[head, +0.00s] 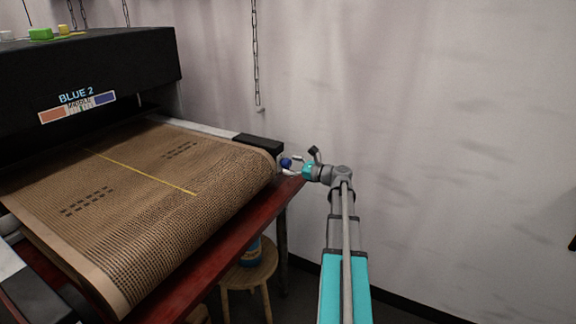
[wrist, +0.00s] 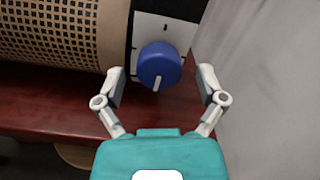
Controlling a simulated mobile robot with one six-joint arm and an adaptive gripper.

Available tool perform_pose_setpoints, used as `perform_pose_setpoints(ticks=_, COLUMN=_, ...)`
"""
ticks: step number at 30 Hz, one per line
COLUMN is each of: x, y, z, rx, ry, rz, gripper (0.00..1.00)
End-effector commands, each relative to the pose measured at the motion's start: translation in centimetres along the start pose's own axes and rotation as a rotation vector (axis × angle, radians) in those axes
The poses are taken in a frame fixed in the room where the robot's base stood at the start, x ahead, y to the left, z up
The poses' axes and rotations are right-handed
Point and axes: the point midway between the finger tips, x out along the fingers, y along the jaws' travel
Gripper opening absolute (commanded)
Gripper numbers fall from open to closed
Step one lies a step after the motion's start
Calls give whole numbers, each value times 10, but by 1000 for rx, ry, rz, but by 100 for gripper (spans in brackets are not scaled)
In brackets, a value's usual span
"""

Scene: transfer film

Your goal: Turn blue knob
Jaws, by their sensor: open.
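The blue knob (wrist: 159,64) is a round dial with a white pointer mark, set on a white plate with dark tick marks at the end of the conveyor machine. Its pointer aims toward the bottom of the wrist view. In the head view the knob (head: 286,163) shows small at the machine's right corner. My gripper (wrist: 160,84) is open, with one finger on each side of the knob. Gaps show between the fingers and the knob, so it does not appear gripped. In the head view my gripper (head: 290,165) reaches the knob from the right.
The brown mesh conveyor belt (head: 130,200) lies left of the knob, over a red frame (head: 235,235). A wooden stool (head: 250,272) stands below. The white wall (head: 450,120) is close on the right. A chain (head: 255,60) hangs behind.

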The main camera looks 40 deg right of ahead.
Motion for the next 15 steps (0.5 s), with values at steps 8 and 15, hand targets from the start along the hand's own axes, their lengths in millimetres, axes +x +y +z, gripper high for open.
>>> perform_pose_setpoints(ticks=8, x=-38, y=1, z=0, rx=0, ry=0, rz=-1, gripper=89)
perform_pose_setpoints(ticks=15, x=-75, y=1, z=0, rx=0, ry=0, rz=-1, gripper=89)
